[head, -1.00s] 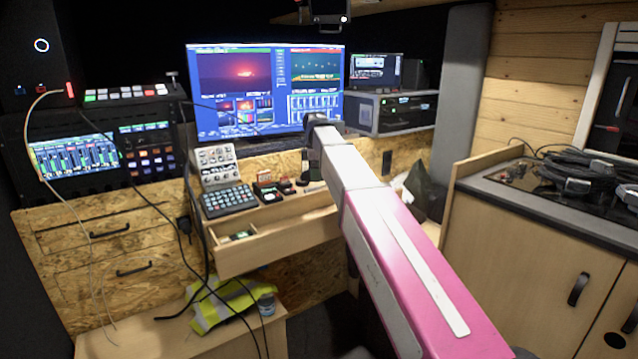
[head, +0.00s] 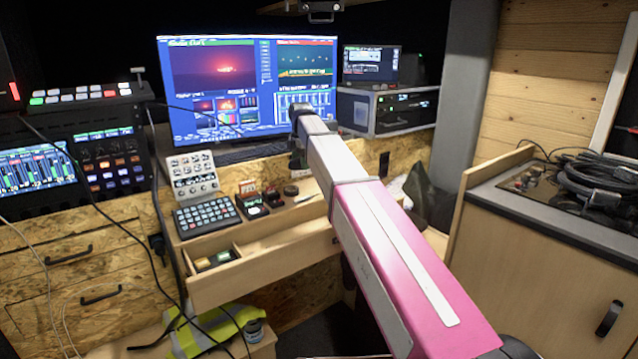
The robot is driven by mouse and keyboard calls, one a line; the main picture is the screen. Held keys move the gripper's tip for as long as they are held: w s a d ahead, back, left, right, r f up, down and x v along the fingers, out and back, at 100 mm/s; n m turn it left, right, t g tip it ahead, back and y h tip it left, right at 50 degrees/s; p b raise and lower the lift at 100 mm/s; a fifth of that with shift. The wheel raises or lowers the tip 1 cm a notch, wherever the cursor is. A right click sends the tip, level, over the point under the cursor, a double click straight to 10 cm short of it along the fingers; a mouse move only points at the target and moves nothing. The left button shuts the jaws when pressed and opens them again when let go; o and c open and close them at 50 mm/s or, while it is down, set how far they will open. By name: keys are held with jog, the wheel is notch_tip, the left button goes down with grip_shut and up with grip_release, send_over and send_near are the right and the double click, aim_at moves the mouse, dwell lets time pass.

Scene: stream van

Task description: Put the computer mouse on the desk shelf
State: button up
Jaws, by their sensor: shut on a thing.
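My arm (head: 390,240), pink and white, reaches from the lower right up toward the desk. Its dark far end (head: 300,122) shows in front of the large monitor's lower right part. My gripper's fingers are hidden behind the arm, and I cannot see what they hold. I cannot make out the computer mouse. The wooden desk (head: 290,212) has a raised back part bearing the monitor (head: 248,90). I cannot tell for certain which surface is the desk shelf.
A keypad (head: 207,215), a white control panel (head: 192,174) and small dark items crowd the desk. An open drawer (head: 265,262) juts out below. Cables hang at the left. A rack unit (head: 390,108) stands right of the monitor. A counter (head: 540,215) stands at right.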

jog(key=w+d+f, duration=0.1)
jog(key=d, duration=0.1)
jog(key=w+d+f, duration=0.1)
jog(key=d+f, duration=0.1)
jog(key=d, duration=0.1)
jog(key=w+d+f, duration=0.1)
jog(key=d+f, duration=0.1)
jog(key=shift+d, duration=0.3)
jog(key=shift+f, duration=2)
jog(key=o, duration=0.9)
jog(key=shift+f, duration=0.1)
jog(key=shift+o, duration=0.2)
notch_tip(320, 180, up, 12)
